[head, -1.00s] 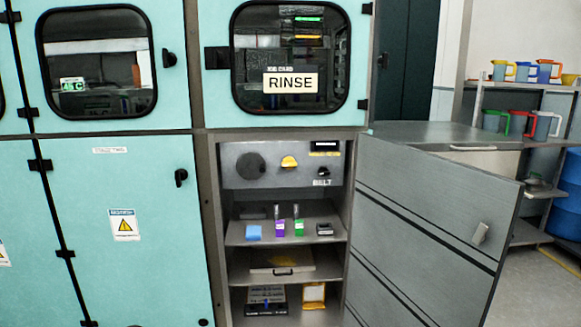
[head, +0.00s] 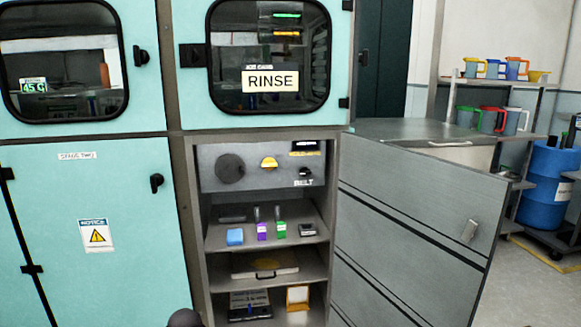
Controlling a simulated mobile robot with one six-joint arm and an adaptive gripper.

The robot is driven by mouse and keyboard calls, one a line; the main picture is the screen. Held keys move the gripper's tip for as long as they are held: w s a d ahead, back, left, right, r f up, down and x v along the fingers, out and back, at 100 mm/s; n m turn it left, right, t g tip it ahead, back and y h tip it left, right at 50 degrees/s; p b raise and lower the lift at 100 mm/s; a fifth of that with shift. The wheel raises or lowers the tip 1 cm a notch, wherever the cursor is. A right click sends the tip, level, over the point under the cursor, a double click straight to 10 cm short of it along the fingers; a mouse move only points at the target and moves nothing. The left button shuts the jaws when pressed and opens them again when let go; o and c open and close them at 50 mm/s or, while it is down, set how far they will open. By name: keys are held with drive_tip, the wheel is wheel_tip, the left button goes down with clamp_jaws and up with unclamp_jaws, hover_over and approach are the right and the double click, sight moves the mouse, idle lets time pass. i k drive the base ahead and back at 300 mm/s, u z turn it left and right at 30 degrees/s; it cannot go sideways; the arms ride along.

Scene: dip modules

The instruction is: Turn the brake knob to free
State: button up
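A grey control panel (head: 212,183) sits at the top of the open cabinet below the RINSE window. It carries a large dark round knob (head: 230,168), a yellow knob (head: 269,163) with a flat lower edge, and a small black switch (head: 304,176) above a BELT label. No readable label marks any of them as the brake knob, and I cannot read a set position. My gripper is not in view, and nothing touches the panel. A dark rounded shape at the bottom edge may be part of my arm.
The cabinet's grey door (head: 410,225) stands open to the right. Jugs (head: 490,120) and a blue barrel (head: 548,185) are at far right.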

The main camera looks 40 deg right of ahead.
sight(269, 163)
drive_tip(key=z, duration=1.1)
drive_tip(key=i, duration=0.55)
drive_tip(key=u, duration=0.05)
drive_tip(key=k, duration=0.55)
drive_tip(key=u, duration=0.05)
